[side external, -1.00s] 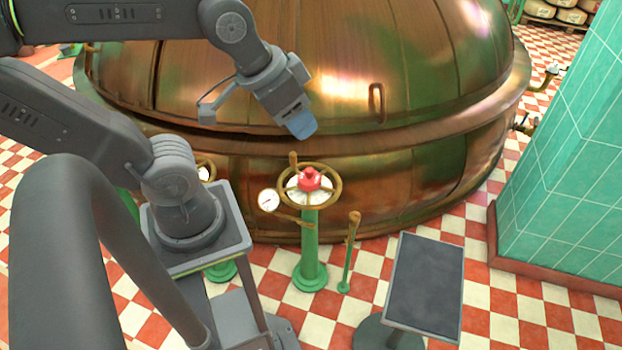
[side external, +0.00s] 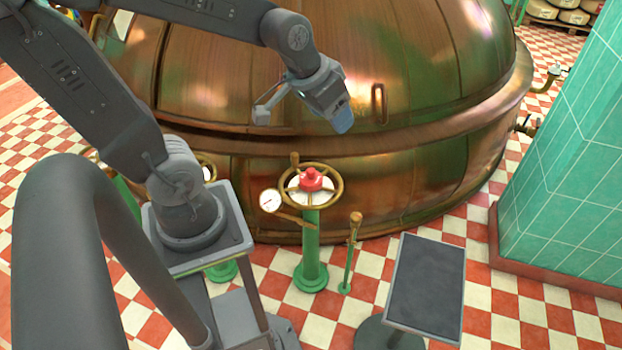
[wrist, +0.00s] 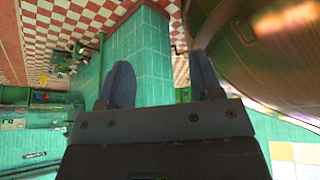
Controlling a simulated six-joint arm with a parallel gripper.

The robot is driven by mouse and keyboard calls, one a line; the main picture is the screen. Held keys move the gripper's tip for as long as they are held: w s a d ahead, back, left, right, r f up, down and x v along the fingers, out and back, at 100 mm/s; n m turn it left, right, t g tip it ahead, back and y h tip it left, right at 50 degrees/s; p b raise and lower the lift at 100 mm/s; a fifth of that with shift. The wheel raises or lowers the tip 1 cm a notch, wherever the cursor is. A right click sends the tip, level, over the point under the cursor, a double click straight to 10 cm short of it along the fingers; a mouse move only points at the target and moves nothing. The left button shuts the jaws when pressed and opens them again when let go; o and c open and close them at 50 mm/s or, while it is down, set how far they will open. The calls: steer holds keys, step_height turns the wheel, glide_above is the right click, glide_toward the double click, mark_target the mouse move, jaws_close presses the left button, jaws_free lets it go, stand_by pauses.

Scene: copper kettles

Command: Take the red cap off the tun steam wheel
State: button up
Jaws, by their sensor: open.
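The red cap (side external: 312,179) sits on the middle of the brass steam wheel (side external: 288,196), which lies flat on top of a green post (side external: 310,250). My gripper (side external: 342,122) is above the wheel and a little to its right in the side view, clear of the cap and in front of the copper kettle. In the wrist view my gripper (wrist: 164,85) shows two blue-grey fingers spread apart with nothing between them. The cap and wheel are not in the wrist view.
The large copper kettle (side external: 420,100) stands close behind the wheel. A round gauge (side external: 270,201) is at the wheel's left, a brass-topped lever (side external: 354,230) at its right. A dark-topped stand (side external: 427,285) is front right. A green tiled pillar (side external: 570,190) stands at right.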

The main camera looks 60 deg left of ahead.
steer(key=w+a+f+n, duration=0.2)
steer(key=w+a+f, duration=0.2)
steer(key=a+f, duration=0.1)
steer(key=n+g+y, duration=0.2)
steer(key=n+y, duration=0.1)
steer(key=n, duration=0.2)
glide_toward(311, 170)
steer(key=x, duration=1)
steer(key=shift+f, duration=0.25)
steer(key=c, duration=1)
